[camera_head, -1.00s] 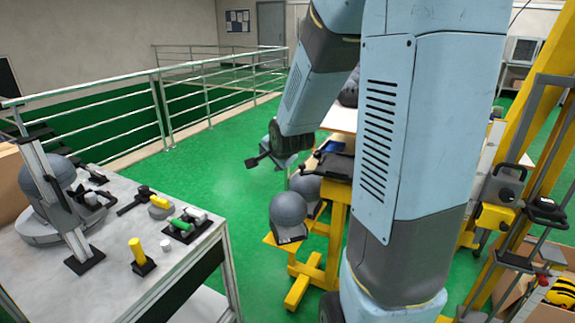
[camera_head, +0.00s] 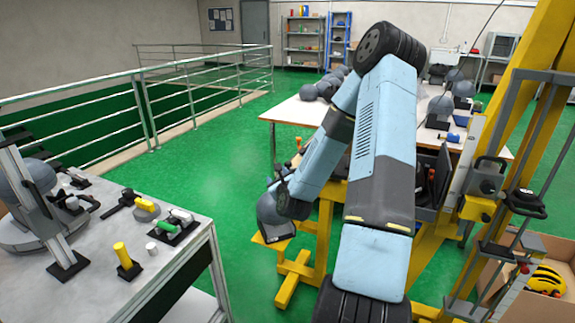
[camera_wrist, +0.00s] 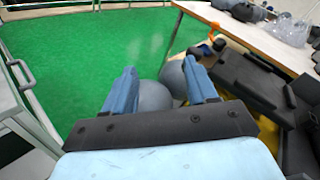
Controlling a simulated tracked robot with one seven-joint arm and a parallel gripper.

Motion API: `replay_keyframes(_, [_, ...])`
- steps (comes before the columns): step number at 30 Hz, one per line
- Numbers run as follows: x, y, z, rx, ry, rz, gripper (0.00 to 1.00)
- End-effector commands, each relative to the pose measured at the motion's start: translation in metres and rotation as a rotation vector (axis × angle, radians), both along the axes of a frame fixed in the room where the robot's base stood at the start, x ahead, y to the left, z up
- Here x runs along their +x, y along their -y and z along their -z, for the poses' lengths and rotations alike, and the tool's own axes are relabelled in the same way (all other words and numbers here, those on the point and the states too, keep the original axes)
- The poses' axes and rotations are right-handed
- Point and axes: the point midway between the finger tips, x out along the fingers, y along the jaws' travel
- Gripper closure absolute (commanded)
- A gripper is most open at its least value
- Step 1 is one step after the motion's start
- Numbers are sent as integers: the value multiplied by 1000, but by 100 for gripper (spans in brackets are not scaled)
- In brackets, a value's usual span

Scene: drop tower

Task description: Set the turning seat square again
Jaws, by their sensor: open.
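A grey headform (camera_head: 268,212) rests on a small yellow plate (camera_head: 262,240) low on a yellow stand (camera_head: 326,225); which part is the turning seat, and whether it is square, I cannot tell. In the wrist view, two grey rounded forms show beyond my gripper (camera_wrist: 160,70): a nearer one (camera_wrist: 154,97) and a farther one (camera_wrist: 174,76). My gripper is open, its two blue fingers apart, with nothing visibly held. The fingers partly cover both forms. In the head view, the end of my arm is close to the headform, and contact cannot be told.
A bench (camera_head: 150,262) at the left holds a headform, a yellow cylinder (camera_head: 122,254) and small tools. A white table (camera_head: 295,112) with grey forms stands behind my arm. A yellow frame (camera_head: 530,60) and a box with a yellow helmet (camera_head: 547,280) are at right. Green floor lies between.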

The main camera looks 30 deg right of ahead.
Motion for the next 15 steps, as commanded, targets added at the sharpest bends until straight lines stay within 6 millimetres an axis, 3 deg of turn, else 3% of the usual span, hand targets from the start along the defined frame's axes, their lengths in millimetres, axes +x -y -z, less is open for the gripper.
replay_keyframes(6, [-12, 28, 16, 265, 173, 148, 43])
replay_keyframes(15, [-17, 43, 19, 384, 271, 217, 43])
